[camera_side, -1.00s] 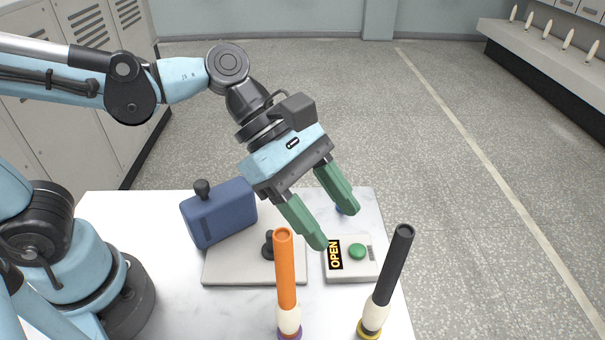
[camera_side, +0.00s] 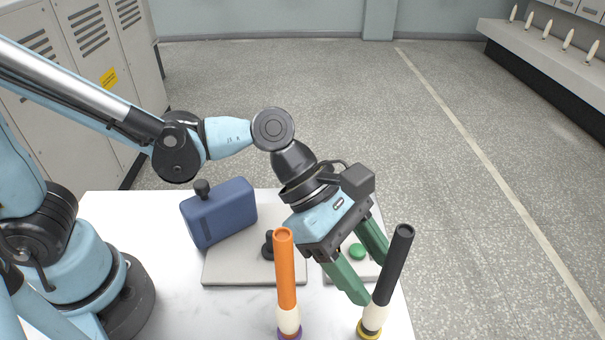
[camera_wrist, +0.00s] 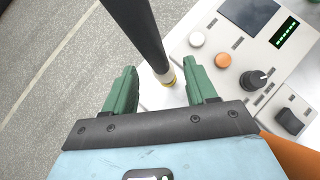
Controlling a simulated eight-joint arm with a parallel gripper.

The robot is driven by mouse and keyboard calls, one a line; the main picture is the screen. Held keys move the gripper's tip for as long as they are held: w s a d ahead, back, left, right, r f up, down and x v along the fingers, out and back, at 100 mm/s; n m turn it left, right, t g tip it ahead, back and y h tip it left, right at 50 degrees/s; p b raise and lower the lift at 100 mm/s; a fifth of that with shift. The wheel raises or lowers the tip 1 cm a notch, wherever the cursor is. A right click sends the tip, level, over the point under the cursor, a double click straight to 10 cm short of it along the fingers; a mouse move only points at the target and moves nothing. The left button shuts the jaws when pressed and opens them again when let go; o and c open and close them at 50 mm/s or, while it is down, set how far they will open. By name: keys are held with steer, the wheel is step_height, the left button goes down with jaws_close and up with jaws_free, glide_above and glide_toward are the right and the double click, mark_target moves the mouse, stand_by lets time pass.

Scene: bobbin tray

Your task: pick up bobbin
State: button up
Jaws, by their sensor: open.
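A black bobbin (camera_side: 393,265) with a white lower part and a yellow base stands tilted at the right front of the white table. An orange bobbin (camera_side: 286,270) with a white lower part and a purple base stands left of it. My gripper (camera_side: 373,276) is open, its green fingers pointing down toward the black bobbin, which partly hides them in the side view. In the wrist view the black bobbin (camera_wrist: 143,35) runs down between the two open fingers (camera_wrist: 163,72), with no grip on it. An orange piece (camera_wrist: 290,155) shows at the lower right there.
A box with a green button (camera_side: 357,252) is partly behind my gripper. The wrist view shows a control panel (camera_wrist: 235,50) with a screen, buttons and a knob.

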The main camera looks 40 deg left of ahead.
mark_target(383, 290)
steer(key=shift+x, duration=2.1)
steer(key=shift+r, duration=0.1)
jaws_close()
